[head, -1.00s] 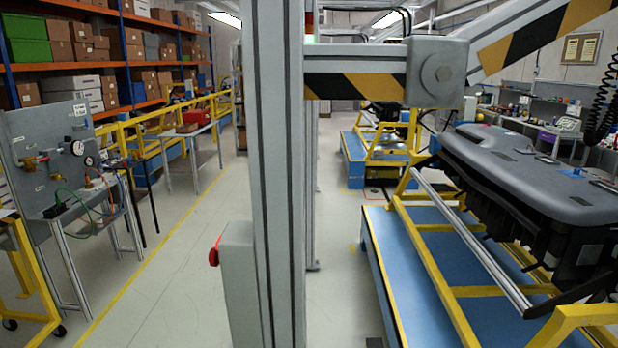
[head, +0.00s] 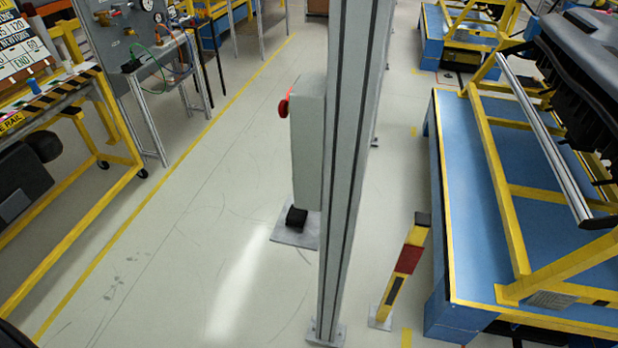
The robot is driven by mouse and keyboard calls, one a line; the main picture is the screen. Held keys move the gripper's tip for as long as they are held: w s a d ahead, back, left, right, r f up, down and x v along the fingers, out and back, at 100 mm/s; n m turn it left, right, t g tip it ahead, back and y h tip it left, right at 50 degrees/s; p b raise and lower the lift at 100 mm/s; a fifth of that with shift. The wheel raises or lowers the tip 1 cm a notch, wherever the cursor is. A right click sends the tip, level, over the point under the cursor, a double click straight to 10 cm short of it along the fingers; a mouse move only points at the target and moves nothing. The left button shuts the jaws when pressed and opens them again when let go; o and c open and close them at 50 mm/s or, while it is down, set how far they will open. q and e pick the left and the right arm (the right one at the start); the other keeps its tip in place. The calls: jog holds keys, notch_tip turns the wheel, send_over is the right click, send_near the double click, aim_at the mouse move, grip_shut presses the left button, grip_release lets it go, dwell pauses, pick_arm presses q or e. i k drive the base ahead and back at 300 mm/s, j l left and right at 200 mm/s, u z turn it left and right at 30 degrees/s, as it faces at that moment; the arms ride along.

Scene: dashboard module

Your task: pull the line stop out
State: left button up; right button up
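A red mushroom-shaped button (head: 284,106), which looks like the line stop, sticks out from the left side of a grey box (head: 309,145). The box is beside a tall grey post (head: 350,150) in the middle of the head view. Whether the button is pressed in or out cannot be told at this size. Neither of my grippers is in view.
A black block (head: 296,217) sits low under the box near a floor plate. A striped bollard (head: 405,270) stands right of the post, beside a blue platform (head: 460,200) with yellow rails. A yellow-framed cart (head: 75,230) is at left. The floor between is clear.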

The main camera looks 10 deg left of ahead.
aim_at(283, 108)
jog(key=j+z, duration=0.3)
jog(key=j, duration=0.7)
jog(key=j+z, duration=0.25)
jog(key=j, duration=0.7)
